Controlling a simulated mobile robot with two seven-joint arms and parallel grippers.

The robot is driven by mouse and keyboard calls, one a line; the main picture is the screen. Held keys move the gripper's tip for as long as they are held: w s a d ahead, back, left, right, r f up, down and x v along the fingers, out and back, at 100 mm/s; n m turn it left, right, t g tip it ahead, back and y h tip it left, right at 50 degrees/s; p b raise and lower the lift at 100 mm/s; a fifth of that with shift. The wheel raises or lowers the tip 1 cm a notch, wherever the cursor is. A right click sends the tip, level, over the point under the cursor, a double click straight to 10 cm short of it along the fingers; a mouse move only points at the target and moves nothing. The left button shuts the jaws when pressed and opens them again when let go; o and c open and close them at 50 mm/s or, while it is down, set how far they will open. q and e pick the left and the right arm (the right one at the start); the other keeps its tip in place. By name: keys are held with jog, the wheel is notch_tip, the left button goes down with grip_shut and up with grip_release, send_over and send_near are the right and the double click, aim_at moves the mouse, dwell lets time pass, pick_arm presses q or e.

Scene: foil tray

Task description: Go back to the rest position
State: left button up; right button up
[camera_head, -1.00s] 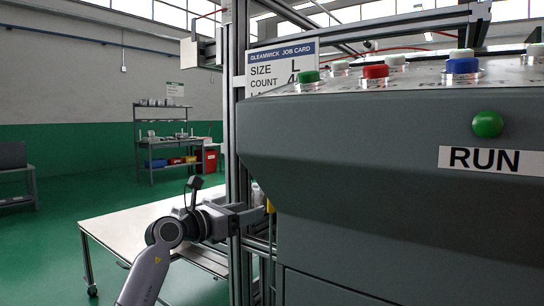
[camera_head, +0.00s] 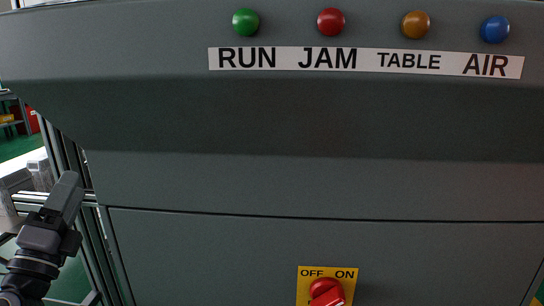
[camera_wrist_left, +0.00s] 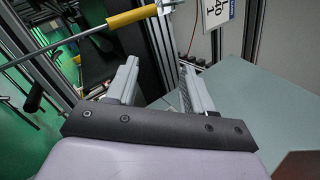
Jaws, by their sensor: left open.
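My left gripper (camera_head: 66,198) shows at the lower left of the head view, beside the left edge of the dark grey machine cabinet (camera_head: 300,185). In the left wrist view its two grey fingers (camera_wrist_left: 160,82) stand well apart with nothing between them. From the head view I cannot tell the gap between the gripper and the cabinet. My right gripper is in neither view.
The cabinet carries RUN, JAM, TABLE and AIR lamps and a red switch (camera_head: 325,290) on a yellow OFF/ON plate. Metal frame posts (camera_head: 75,150) stand close behind my left gripper. The left wrist view shows a yellow cylinder (camera_wrist_left: 131,18) on a rod and a job card (camera_wrist_left: 217,12).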

pick_arm(q)
jog(key=s+f+n+g+y, duration=0.3)
jog(key=s+f+n+g, duration=0.3)
jog(key=f+n, duration=0.4)
jog(key=s+f+n+g+y, duration=0.5)
jog(key=f+n, duration=0.4)
jog(key=f, duration=0.4)
jog(key=s+d+f+n+g+h, duration=0.1)
jog(key=s+d+f+g+h, duration=0.4)
jog(key=s, duration=0.4)
jog(key=s+d+f+n+g+h, duration=0.1)
jog(key=s+d+f+g+h, duration=0.2)
jog(key=s+d+f+g, duration=0.45)
jog(key=w+d+f+t+h, duration=0.2)
jog(key=w+d+f+t, duration=0.25)
jog(key=t, duration=0.45)
notch_tip(320, 180, up, 14)
jog(key=a+p, duration=0.2)
jog(key=p, duration=1.4)
jog(key=shift+w+f+y+p, duration=0.2)
jog(key=shift+y+p, duration=0.1)
jog(key=shift+p, duration=0.05)
jog(key=shift+t, duration=0.25)
